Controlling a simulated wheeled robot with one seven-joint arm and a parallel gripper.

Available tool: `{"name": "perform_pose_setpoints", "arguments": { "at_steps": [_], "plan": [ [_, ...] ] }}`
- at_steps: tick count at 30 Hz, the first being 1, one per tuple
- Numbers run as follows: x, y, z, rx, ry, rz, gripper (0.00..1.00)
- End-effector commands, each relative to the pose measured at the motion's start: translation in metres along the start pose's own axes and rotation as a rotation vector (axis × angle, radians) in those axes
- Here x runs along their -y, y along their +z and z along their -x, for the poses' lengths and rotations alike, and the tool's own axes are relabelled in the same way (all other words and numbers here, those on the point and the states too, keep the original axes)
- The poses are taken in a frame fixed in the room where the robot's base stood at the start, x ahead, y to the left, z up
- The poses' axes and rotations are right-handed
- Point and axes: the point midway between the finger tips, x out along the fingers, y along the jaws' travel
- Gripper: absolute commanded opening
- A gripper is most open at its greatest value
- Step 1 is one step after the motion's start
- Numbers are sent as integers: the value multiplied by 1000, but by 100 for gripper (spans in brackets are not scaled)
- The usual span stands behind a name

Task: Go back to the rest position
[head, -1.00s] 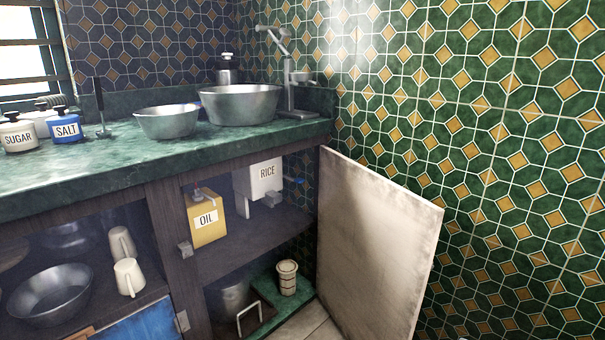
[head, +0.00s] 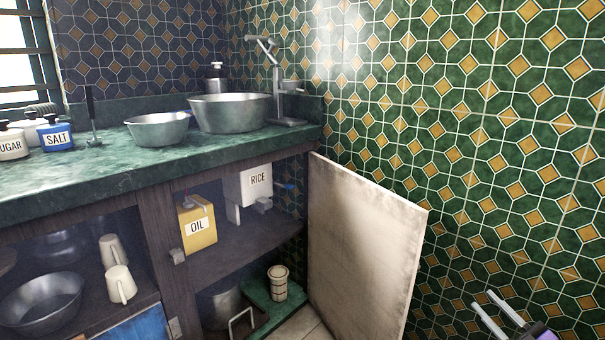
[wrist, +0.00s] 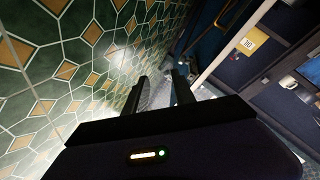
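My gripper (head: 484,301) shows at the lower right of the head view, in front of the green tiled wall and right of the open cabinet door (head: 365,245). Its two fingers are apart, with nothing seen between them. In the wrist view my gripper (wrist: 160,80) also has its fingers spread, pointing toward a greyish surface beyond. It touches nothing that I can see.
The green counter (head: 90,170) holds metal bowls, a salt jar (head: 56,136) and a sugar jar. An oil box (head: 197,226) and a rice box (head: 256,183) stand on the shelf below. The patterned wall (wrist: 70,70) is close on the left in the wrist view.

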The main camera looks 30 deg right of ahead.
Motion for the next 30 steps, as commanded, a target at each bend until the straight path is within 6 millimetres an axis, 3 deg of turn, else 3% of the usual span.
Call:
{"name": "perform_pose_setpoints", "arguments": {
  "at_steps": [7,15,23,30],
  "plan": [
    [32,-57,13,3,224,114,31],
    [92,-120,41,70,337,33,31],
    [159,-174,79,191,300,-154,31],
    [221,-228,122,322,164,-364,31]
  ]
}}
